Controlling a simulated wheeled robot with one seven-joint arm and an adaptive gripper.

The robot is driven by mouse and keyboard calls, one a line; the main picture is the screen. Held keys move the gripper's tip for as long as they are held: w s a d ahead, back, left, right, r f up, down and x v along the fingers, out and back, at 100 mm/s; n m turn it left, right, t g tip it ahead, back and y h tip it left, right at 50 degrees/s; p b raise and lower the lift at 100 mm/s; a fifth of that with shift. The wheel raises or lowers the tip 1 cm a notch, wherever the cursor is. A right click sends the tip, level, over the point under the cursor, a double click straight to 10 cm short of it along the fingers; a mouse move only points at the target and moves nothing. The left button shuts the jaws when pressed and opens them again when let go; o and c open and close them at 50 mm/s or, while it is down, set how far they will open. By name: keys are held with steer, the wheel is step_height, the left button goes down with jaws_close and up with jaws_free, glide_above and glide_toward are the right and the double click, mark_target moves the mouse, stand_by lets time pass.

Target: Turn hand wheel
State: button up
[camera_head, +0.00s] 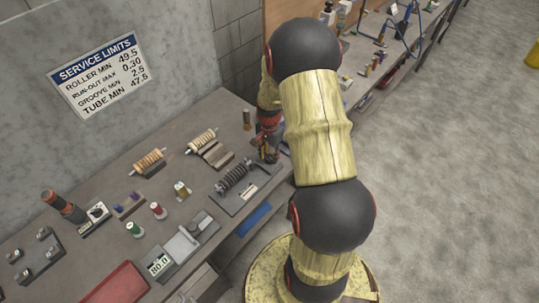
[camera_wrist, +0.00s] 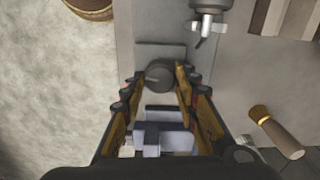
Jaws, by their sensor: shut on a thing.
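In the head view a dark coiled roller (camera_head: 235,177) lies in a fixture on a grey base plate (camera_head: 229,205) near the bench's front edge. My gripper (camera_head: 268,152) points down at the fixture's far right end, and the hand wheel there is hidden behind it. In the wrist view a dark grey round piece (camera_wrist: 159,72), which looks like the hand wheel, sits between the fingertips of my gripper (camera_wrist: 158,84). The fingers are shut on it. Pale blocky parts (camera_wrist: 163,136) show between the fingers lower down; I cannot tell what they are.
Two copper-coloured rollers (camera_head: 149,161) (camera_head: 201,139) sit on blocks behind the fixture. A gauge reading 80.0 (camera_head: 160,265) and a red tray (camera_head: 115,284) stand front left. A wooden-handled brush (camera_wrist: 277,133) lies to the right in the wrist view. Open floor (camera_head: 445,180) lies right of the bench.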

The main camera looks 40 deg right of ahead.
mark_target(270, 157)
steer(key=m, duration=0.5)
steer(key=shift+m, duration=2.4)
steer(key=o, duration=1.2)
steer(key=shift+c, duration=0.2)
step_height(270, 157, up, 12)
